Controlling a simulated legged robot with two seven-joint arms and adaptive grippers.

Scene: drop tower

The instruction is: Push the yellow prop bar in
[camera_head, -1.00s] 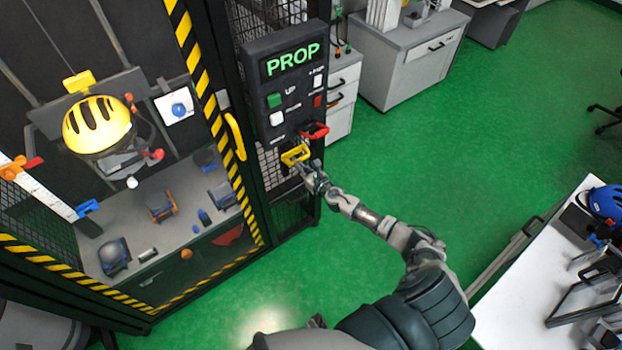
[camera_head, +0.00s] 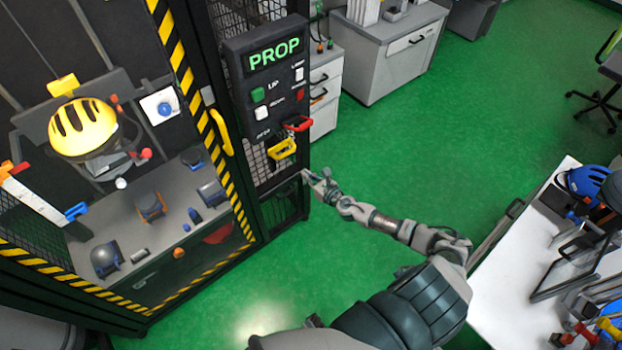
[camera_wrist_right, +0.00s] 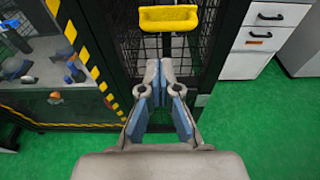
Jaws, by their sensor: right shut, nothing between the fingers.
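The yellow prop bar (camera_head: 282,149) is a yellow handle at the lower end of the dark control panel (camera_head: 265,80), whose display reads PROP. It also shows at the top of the right wrist view (camera_wrist_right: 168,18). My right gripper (camera_head: 306,175) is shut and empty. It is below and a little right of the bar, apart from it, in front of the black mesh side of the tower. In the right wrist view the fingertips (camera_wrist_right: 166,62) point up toward the mesh, below the bar. My left gripper is not in view.
A red handle (camera_head: 297,124) sits just above the yellow bar, with green, white and red buttons on the panel. A yellow door handle (camera_head: 221,132) is on the striped tower frame at left. A white table (camera_head: 510,270) stands at right. The green floor between is clear.

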